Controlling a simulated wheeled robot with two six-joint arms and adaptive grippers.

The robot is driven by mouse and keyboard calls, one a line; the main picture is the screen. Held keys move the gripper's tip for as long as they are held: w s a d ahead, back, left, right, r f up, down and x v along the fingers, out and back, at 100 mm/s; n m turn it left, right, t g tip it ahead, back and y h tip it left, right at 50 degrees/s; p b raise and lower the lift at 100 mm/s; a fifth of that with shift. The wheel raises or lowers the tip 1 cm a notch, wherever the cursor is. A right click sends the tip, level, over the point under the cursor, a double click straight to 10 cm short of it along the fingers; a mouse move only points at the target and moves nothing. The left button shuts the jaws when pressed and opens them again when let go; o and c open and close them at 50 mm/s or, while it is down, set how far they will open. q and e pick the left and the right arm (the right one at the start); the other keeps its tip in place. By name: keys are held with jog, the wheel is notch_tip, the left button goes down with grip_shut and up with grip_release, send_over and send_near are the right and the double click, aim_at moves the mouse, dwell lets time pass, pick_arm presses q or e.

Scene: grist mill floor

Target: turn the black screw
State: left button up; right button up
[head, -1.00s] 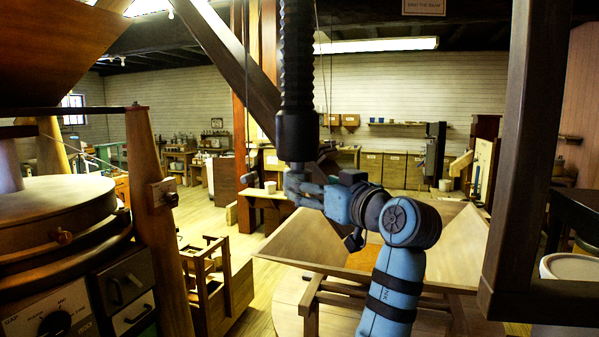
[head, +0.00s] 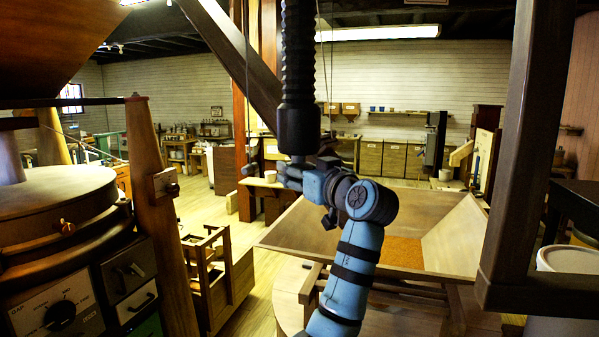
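The black screw (head: 299,75) hangs upright from the top of the head view, with a ribbed thread above and a smooth, thicker black collar at its lower end. My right gripper (head: 281,173) is at the screw's foot, just below the collar, with its fingers pointing left. A short, thin piece shows between collar and gripper. The fingers are small and dark, and I cannot tell whether they close on anything. My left gripper is not in view.
A wide wooden hopper tray (head: 335,232) lies beneath my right arm. A slanted beam (head: 225,55) passes behind the screw on the left. A thick post (head: 520,150) stands at right. A millstone case (head: 55,205) and dial panel (head: 60,308) fill the left.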

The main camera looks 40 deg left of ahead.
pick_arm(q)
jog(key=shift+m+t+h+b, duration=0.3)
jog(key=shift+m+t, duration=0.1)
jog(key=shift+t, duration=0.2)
